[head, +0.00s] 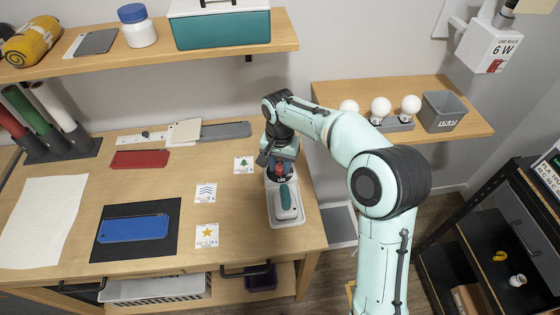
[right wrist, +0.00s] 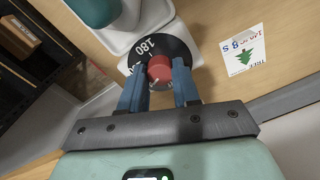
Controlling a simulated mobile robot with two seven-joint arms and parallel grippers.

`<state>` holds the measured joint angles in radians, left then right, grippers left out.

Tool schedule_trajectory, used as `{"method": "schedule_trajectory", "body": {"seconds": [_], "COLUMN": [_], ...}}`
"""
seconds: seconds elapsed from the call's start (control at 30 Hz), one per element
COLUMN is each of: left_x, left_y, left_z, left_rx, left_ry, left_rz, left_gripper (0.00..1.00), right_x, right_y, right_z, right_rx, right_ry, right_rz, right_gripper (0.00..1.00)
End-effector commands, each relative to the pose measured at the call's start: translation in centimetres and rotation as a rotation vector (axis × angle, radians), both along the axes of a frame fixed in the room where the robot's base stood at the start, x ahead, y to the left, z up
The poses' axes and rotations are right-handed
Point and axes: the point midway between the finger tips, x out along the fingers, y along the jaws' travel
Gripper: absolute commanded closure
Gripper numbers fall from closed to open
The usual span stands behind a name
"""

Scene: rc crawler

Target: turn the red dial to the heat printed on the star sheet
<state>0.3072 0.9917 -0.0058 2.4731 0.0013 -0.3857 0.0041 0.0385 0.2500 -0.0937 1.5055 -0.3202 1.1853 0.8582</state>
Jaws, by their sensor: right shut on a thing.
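The red dial (right wrist: 160,70) sits on a black disc (right wrist: 172,47) with white numbers; 180 is readable at its upper side, and the rest is cut off or unclear. My right gripper (right wrist: 160,84) has its two blue fingers shut on the dial, one on each side. In the head view my right gripper (head: 277,157) reaches down over the dial from behind and partly hides it. The star sheet (head: 207,235), white with an orange star, lies flat on the table; its print is too small to read. My left gripper is not in view.
A teal-handled iron (head: 287,198) rests on a white base (head: 292,221) in front of the dial. A tree sheet (head: 244,165) and a chevron sheet (head: 206,193) lie to the left. A blue piece (head: 133,228) lies on a black mat (head: 165,246).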

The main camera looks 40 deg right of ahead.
Motion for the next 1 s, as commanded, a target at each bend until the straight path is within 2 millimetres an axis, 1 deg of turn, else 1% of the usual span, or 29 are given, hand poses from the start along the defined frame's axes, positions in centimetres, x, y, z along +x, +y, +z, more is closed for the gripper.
{"method": "schedule_trajectory", "body": {"seconds": [0.03,0.6,0.8,1.0], "left_x": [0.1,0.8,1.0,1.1], "left_y": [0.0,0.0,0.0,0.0], "left_z": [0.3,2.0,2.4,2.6], "left_rx": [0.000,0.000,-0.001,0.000], "left_ry": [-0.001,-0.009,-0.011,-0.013], "left_rz": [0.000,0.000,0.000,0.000], "left_gripper": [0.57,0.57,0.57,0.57], "right_x": [0.1,0.2,0.1,0.2], "right_y": [0.0,-0.1,-0.1,-0.1], "right_z": [0.3,0.3,0.3,0.3], "right_rx": [-0.002,-0.001,-0.001,0.001], "right_ry": [-0.005,-0.007,-0.007,-0.008], "right_rz": [-0.043,-0.573,-0.719,-0.821], "right_gripper": [0.99,0.99,0.99,0.99]}}
